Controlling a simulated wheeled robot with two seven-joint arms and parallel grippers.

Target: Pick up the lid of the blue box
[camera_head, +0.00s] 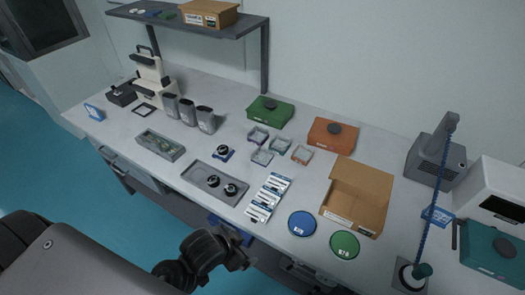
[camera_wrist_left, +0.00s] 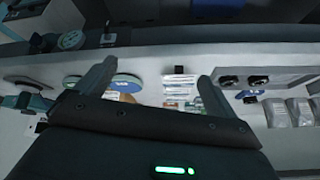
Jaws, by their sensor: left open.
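A teal box (camera_head: 490,252) with a dark round knob on its lid stands at the far right of the table in the head view, cut by the picture edge. It is the nearest to a blue lidded box that I see. Its lid looks shut. My left gripper (camera_head: 243,252) is open and empty in front of the table's front edge, far to the left of the teal box. In the left wrist view the two fingers (camera_wrist_left: 157,72) are spread apart with nothing between them. My right gripper is not in view.
A blue disc (camera_head: 302,224) and a green disc (camera_head: 344,245) lie near the front edge, beside an open cardboard box (camera_head: 368,187). A green box (camera_head: 270,109) and an orange box (camera_head: 320,141) stand at the back. A post with a blue cord (camera_head: 442,170) rises left of the teal box.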

